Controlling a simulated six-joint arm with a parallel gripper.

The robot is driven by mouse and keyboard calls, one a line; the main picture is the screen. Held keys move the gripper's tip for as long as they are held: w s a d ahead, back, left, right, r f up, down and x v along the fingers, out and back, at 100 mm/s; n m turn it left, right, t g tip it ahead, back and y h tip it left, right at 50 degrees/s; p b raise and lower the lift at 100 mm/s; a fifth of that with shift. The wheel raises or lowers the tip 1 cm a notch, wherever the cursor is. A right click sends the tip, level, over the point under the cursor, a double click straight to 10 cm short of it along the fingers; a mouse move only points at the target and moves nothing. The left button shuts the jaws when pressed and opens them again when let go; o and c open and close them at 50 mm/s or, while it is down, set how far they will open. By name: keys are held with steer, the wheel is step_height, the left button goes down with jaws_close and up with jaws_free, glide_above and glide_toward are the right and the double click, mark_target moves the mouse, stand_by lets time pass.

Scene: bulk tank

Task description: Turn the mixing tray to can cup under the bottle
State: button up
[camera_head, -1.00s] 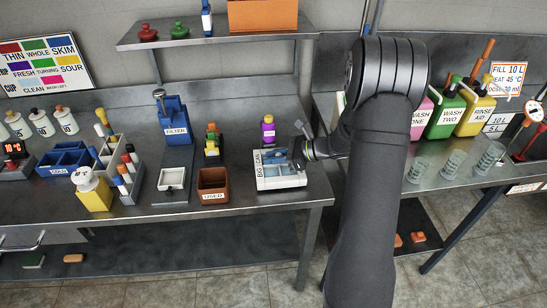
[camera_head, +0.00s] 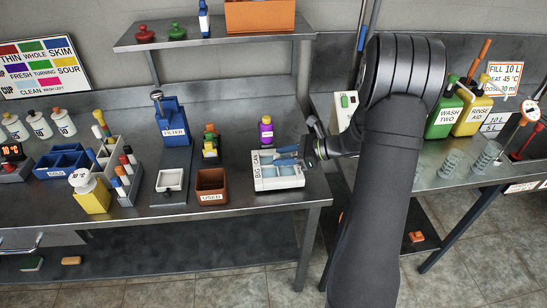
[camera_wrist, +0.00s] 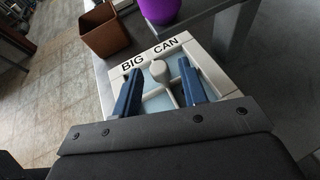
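The white tray labelled BIG CAN (camera_head: 258,184) stands on the metal bench in the head view, with pale blue recessed panels. In the wrist view its label side (camera_wrist: 118,72) is at the top. A grey round-headed handle (camera_wrist: 158,72) with a bar shows over the tray. My gripper (camera_head: 280,155) is over the tray, and its two blue fingers lie on either side of the handle in the wrist view (camera_wrist: 157,82), apart, with gaps visible. A bottle with a purple body (camera_head: 266,134) stands just behind the tray; its purple part shows in the wrist view (camera_wrist: 178,8). I cannot tell whether the fingers touch the tray.
A brown box labelled USED (camera_head: 212,184) stands left of the tray. Further left are a white dish (camera_head: 170,181) and a blue FILTER stand (camera_head: 174,125). A green WASH TWO bottle (camera_head: 444,118) stands on the right bench. The bench in front of the tray is clear.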

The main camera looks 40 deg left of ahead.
mark_target(272, 169)
steer(key=v, duration=1.3)
steer(key=shift+w, duration=0.15)
steer(key=shift+d, duration=0.1)
steer(key=x, duration=1.7)
steer(key=shift+s+a, duration=0.2)
steer(key=shift+s, duration=0.05)
steer(key=shift+d, duration=0.1)
